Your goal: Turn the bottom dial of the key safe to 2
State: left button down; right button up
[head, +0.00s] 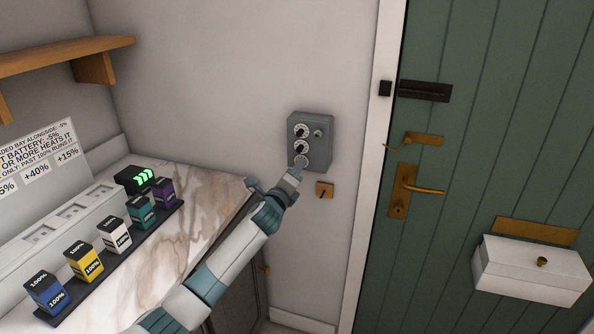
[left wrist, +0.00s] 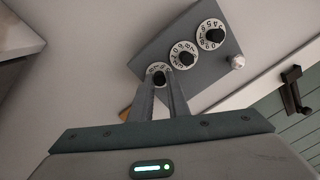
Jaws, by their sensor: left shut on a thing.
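The key safe (head: 322,152) is a grey box on the wall left of the green door. It has a column of white numbered dials with black knobs and a small round knob at its right. In the left wrist view the key safe (left wrist: 192,45) is tilted, with the upper dial (left wrist: 211,34), the middle dial (left wrist: 184,55) and the bottom dial (left wrist: 157,71). My left gripper (head: 298,166) is at the bottom dial, its fingers (left wrist: 160,82) shut on that dial's black knob. The number the bottom dial is set to is too small to read. My right gripper is out of view.
A brass plate (head: 325,189) is on the wall just below the key safe. The green door (head: 463,150) with brass handle (head: 403,190) and white box (head: 532,268) is at the right. A marble counter (head: 165,236) with several colored battery blocks is at the left.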

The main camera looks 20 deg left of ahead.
pick_arm(q)
jog(key=n+y+p, duration=0.1)
jog(key=n, duration=2.1)
jog(key=shift+n, duration=0.4)
jog(key=c, duration=1.7)
grip_release()
jog(key=shift+s, duration=0.15)
jog(key=shift+s+b, duration=1.75)
jog(key=shift+s, duration=6.8)
